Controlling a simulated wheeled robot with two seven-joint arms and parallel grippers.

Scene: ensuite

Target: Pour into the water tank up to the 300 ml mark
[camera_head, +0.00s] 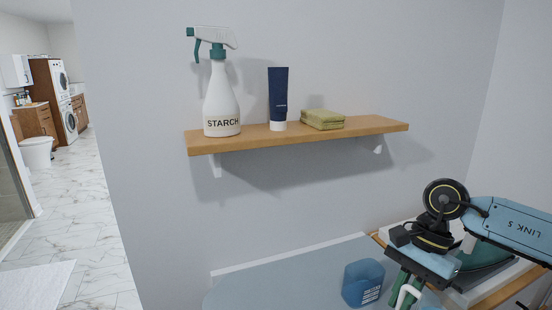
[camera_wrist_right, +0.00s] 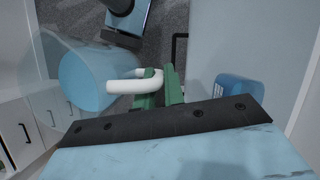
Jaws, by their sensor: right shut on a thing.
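The water tank (camera_head: 363,283) is a small blue see-through container with pale markings on its side. It stands on the ironing board and also shows in the right wrist view (camera_wrist_right: 240,92). I cannot read its marks or level. My right gripper (camera_head: 404,288), with green fingers, is shut on the white handle of a clear jug. In the right wrist view the jug (camera_wrist_right: 85,82) holds blue liquid and is left of the fingers, apart from the tank on their right. In the head view the jug is mostly cut off. My left gripper is not in view.
The pale blue ironing board (camera_head: 285,280) has bare room left of the tank. A teal and white appliance (camera_head: 487,253) is behind my right arm.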

